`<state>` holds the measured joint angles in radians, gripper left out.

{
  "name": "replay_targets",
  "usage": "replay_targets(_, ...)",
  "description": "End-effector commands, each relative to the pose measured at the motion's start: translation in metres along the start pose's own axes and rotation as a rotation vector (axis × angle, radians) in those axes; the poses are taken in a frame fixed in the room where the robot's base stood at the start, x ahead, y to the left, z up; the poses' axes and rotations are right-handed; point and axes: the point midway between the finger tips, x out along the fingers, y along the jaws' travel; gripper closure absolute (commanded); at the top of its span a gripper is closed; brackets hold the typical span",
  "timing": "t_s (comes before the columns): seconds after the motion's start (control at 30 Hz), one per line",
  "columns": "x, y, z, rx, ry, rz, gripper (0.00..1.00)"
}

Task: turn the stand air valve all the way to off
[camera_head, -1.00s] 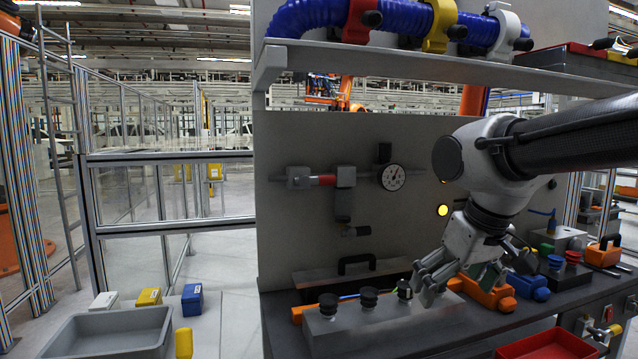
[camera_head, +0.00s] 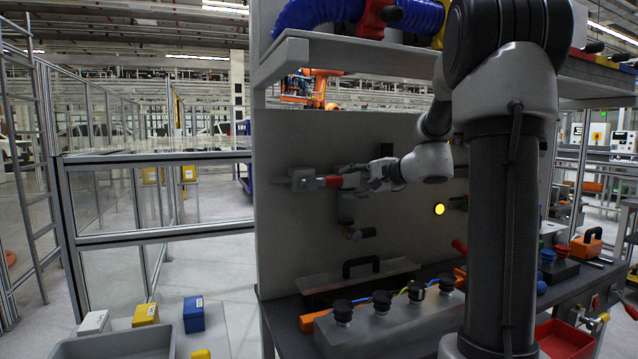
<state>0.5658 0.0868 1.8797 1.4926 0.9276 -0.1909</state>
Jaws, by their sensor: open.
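The air valve assembly is on the grey upright panel. A grey block (camera_head: 303,179) is at its left, and a red lever-like piece (camera_head: 333,181) lies level just right of it. My gripper (camera_head: 354,178) reaches in from the right, with its fingers at the right end of the red piece. It is open; I cannot tell whether the fingers touch or straddle the red piece. The gripper hides the upper regulator block and the round gauge. The regulator's lower body (camera_head: 346,209) and a brass-tipped fitting (camera_head: 360,233) show below.
My arm blocks much of the panel's right side. A shelf (camera_head: 300,50) with blue hose hangs above. A grey box with several black knobs (camera_head: 382,302) and a black-handled lid (camera_head: 360,275) are on the bench below. A yellow lamp (camera_head: 439,209) glows on the panel.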

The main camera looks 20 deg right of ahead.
Motion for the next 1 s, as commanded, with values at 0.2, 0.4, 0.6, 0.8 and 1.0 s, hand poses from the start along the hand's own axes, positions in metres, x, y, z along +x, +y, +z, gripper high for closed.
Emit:
replay_targets(0.2, 0.015, -0.013, -0.001, -0.003, 0.012, -0.047, 0.50)
replay_targets(0.4, 0.049, -0.014, 0.000, -0.002, 0.010, -0.045, 0.50)
replay_targets(0.6, 0.075, -0.015, -0.001, -0.003, 0.011, -0.045, 0.50)
replay_targets(0.8, 0.081, -0.015, -0.001, -0.003, 0.013, -0.045, 0.50)
replay_targets(1.0, 0.081, -0.015, -0.001, -0.003, 0.013, -0.044, 0.57)
